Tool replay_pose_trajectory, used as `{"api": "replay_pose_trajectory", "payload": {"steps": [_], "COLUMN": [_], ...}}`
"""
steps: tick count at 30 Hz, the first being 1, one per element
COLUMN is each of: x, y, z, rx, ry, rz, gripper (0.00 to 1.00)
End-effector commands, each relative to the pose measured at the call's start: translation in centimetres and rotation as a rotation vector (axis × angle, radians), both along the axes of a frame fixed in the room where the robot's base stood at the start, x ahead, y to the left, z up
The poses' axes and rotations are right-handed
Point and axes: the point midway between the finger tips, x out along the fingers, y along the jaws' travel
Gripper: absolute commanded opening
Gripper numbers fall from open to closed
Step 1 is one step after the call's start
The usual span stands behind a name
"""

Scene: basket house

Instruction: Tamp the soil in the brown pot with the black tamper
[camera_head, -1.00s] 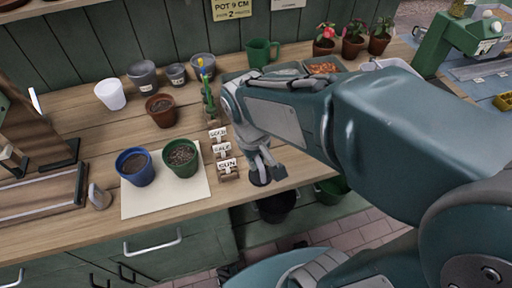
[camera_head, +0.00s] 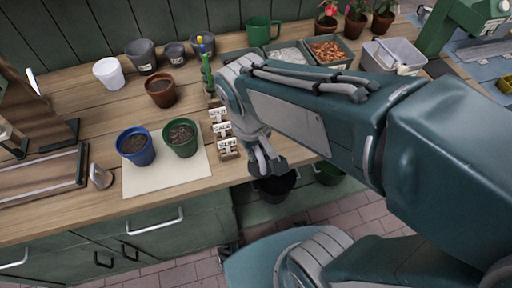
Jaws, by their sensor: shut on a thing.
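The brown pot (camera_head: 160,92), terracotta coloured with dark soil in it, stands upright on the wooden bench at the left, behind the blue and green pots. My gripper (camera_head: 266,163) is at the bench's front edge, right of the small word signs and well to the right and front of the brown pot. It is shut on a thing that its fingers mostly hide. Only a small dark part shows beneath, against the black bucket, and I take it for the black tamper.
Blue (camera_head: 135,146) and green (camera_head: 181,137) soil-filled pots stand on a pale mat. Small signs (camera_head: 222,133) and a cactus-like plant (camera_head: 207,75) stand between gripper and brown pot. Grey pots and a white pot (camera_head: 108,73) are behind. A black bucket (camera_head: 276,186) is below the edge.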

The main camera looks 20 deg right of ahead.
Motion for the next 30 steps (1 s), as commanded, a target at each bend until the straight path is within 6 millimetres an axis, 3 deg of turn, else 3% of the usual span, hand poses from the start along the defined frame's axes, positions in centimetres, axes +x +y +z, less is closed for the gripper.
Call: {"api": "replay_pose_trajectory", "payload": {"steps": [7,30], "x": [2.1,14.9], "y": [0.8,6.0], "z": [1.0,5.0], "rx": [0.004,0.031], "ry": [0.001,-0.006], "rz": [-0.102,-0.795], "gripper": [0.0,0.0]}}
